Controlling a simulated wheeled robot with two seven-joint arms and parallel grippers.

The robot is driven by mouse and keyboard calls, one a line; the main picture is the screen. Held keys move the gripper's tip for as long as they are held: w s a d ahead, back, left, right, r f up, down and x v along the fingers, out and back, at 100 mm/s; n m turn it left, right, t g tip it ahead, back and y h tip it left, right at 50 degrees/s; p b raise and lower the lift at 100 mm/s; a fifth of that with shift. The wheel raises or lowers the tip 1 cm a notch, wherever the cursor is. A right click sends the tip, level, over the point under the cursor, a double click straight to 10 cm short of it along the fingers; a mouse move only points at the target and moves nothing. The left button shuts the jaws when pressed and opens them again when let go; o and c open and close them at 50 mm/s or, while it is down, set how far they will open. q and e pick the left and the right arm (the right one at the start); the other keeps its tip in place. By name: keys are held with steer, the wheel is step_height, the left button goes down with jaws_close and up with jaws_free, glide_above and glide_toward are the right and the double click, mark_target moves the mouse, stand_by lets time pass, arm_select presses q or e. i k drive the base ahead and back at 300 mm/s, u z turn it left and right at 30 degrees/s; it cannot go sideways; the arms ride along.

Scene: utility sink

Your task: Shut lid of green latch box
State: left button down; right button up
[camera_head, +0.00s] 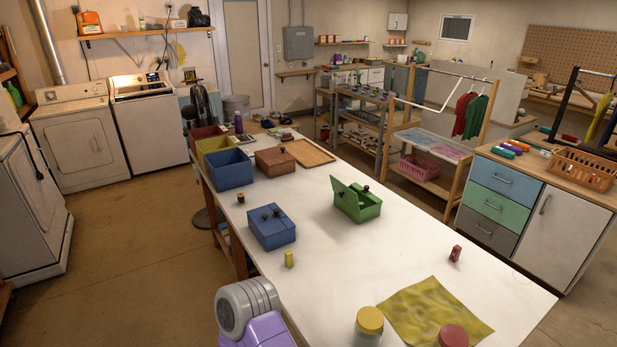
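The green latch box (360,211) stands on the white table (330,270), right of the table's middle. Its lid (349,196) is raised, tilted up at the box's left and far side. A dark round knob shows at the lid's upper edge, and another at the front of the box. The inside of the box is partly hidden. Neither gripper shows in the head view. Only a grey and purple part of my own body shows at the bottom, left of the middle.
A shut blue box (271,227) stands left of the green box, and a brown box (275,161) stands behind. The table between is clear.

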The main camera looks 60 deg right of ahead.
mark_target(343, 192)
steer(key=i, duration=2.65)
steer(key=z, duration=2.9)
